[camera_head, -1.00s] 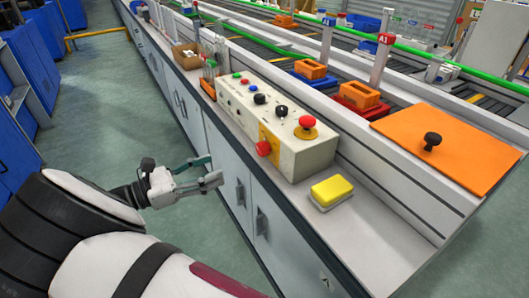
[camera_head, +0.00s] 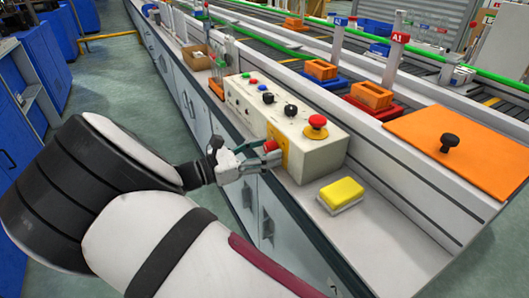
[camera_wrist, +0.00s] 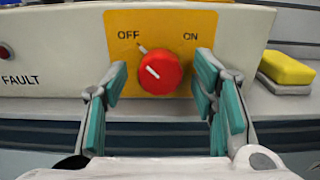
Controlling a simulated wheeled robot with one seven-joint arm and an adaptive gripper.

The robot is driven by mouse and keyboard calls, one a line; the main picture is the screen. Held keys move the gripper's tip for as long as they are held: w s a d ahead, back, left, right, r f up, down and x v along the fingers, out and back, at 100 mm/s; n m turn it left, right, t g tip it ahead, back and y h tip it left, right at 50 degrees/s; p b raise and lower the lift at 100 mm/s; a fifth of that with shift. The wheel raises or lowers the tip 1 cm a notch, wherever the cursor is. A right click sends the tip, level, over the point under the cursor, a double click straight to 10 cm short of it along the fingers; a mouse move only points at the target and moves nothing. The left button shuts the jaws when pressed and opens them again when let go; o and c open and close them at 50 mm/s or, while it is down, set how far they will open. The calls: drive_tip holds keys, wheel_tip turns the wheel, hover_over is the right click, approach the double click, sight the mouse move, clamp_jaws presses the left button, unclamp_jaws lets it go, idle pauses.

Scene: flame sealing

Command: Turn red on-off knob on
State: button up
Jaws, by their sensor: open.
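The red on-off knob (camera_wrist: 159,72) sits on a yellow plate (camera_wrist: 178,22) on the front of the control box. Its white mark points up-left, toward OFF. My gripper (camera_wrist: 160,88) is open, with one teal-padded finger on each side of the knob and a gap to each. In the head view my gripper (camera_head: 262,152) is at the front of the control box (camera_head: 322,158), and the knob (camera_head: 271,146) shows partly between the fingers.
A red mushroom button (camera_head: 317,122) and black knobs (camera_head: 290,110) are on top of the box. A yellow sponge (camera_head: 341,193) lies on the counter to the right. An orange board (camera_head: 480,160) with a black knob is farther right. The counter front (camera_head: 300,225) is below.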

drive_tip(key=shift+d, duration=0.1)
drive_tip(key=c, duration=1.2)
drive_tip(key=shift+o, duration=0.2)
drive_tip(key=shift+m, duration=0.3)
drive_tip(key=m+p, duration=0.2)
drive_tip(key=m, duration=0.1)
drive_tip(key=shift+m, duration=0.4)
drive_tip(key=m+p, duration=0.1)
drive_tip(key=m, duration=0.3)
drive_tip(key=shift+m, duration=0.3)
drive_tip(key=m, duration=0.4)
drive_tip(key=shift+f+m, duration=0.1)
drive_tip(key=shift+m, duration=2.3)
